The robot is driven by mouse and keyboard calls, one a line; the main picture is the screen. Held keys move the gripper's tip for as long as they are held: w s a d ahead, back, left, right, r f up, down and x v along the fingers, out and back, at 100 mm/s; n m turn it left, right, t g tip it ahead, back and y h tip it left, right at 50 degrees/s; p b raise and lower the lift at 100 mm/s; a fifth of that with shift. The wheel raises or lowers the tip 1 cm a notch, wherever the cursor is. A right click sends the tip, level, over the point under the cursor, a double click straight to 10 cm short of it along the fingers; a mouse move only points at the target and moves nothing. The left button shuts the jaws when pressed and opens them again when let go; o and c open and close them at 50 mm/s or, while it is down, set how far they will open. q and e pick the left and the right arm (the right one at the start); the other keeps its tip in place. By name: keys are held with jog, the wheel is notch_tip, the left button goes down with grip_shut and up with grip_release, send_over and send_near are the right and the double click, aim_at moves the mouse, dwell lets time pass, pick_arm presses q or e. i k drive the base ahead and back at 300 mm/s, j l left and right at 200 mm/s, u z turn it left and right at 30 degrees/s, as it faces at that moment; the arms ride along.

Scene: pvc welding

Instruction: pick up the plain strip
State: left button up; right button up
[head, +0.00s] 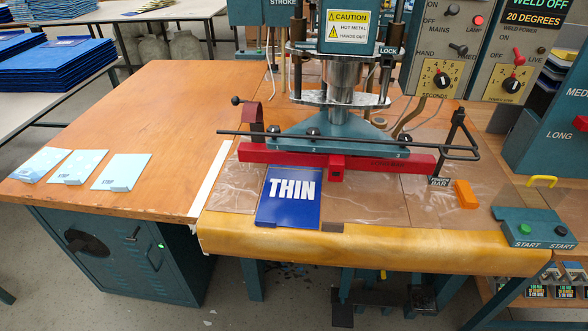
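I cannot tell for sure which piece is the plain strip. A narrow plain white strip (210,180) lies along the seam between the wooden table and the press bed. Three pale blue sheets lie near the table's left front edge: a left one (40,164), a middle one (78,167) and a right one (121,172). They carry small marks too small to read surely. A blue piece marked THIN (290,197) lies on the press bed under the red bar. Neither of my grippers is in view.
The welding press (338,130) stands over the bed with its red bar (330,160) and a long black rod. An orange block (466,194) and a teal start-button box (533,228) sit at right. The wooden table's middle (165,115) is clear. Blue stacks (50,68) stand behind at left.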

aim_at(122, 173)
jog(key=u, duration=1.3)
